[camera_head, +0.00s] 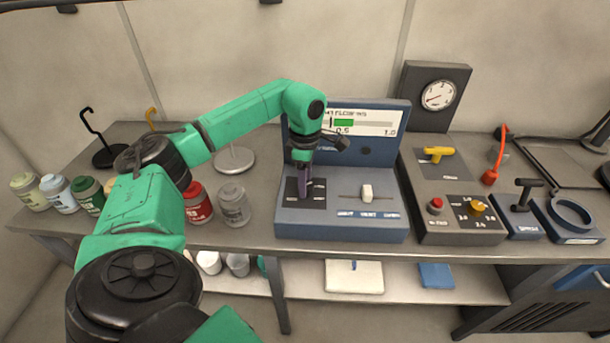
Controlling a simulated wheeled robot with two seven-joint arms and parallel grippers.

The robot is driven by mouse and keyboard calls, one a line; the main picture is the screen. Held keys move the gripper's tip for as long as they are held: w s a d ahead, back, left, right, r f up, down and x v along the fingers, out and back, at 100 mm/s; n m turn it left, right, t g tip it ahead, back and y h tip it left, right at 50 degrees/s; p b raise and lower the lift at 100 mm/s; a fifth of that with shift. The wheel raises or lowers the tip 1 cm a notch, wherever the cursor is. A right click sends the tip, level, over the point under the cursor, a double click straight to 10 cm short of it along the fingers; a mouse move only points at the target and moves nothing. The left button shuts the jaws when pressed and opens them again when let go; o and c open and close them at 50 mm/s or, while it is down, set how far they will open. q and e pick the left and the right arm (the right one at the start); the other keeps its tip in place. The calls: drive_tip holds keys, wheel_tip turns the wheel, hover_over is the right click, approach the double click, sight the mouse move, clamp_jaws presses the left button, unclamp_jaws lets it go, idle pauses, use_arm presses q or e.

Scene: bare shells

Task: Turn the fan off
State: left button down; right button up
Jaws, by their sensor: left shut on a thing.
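A blue control console (340,228) stands on the bench, with a gauge display (372,122) on its upright back. On its left front is a dark switch plate (291,192) with small markings. My left gripper (306,192) points down over this plate and is shut on the small control there, which its fingers mostly hide. I cannot tell which position that control is in. A white slider knob (367,192) sits in a slot to the right, apart from the gripper. The labels are too small to read as a fan control, and no fan is clearly visible. My right gripper is not in view.
Several jars, including a red one (198,205), stand left of the console. A grey panel (459,226) with a yellow handle (437,153), red button (436,204) and orange knob (478,207) stands to the right. A lower shelf (305,286) runs underneath.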

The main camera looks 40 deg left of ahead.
use_arm(q)
drive_tip(key=n, duration=0.5)
drive_tip(key=shift+r+n+p, duration=0.15)
drive_tip(key=shift+n+p, duration=0.15)
drive_tip(key=shift+p, duration=0.1)
drive_tip(key=n, duration=0.5)
drive_tip(key=shift+w+p, duration=0.1)
drive_tip(key=shift+p, duration=0.2)
drive_tip(key=shift+n, duration=0.3)
drive_tip(key=shift+c, duration=1.8)
unclamp_jaws()
drive_tip(key=shift+o, duration=0.3)
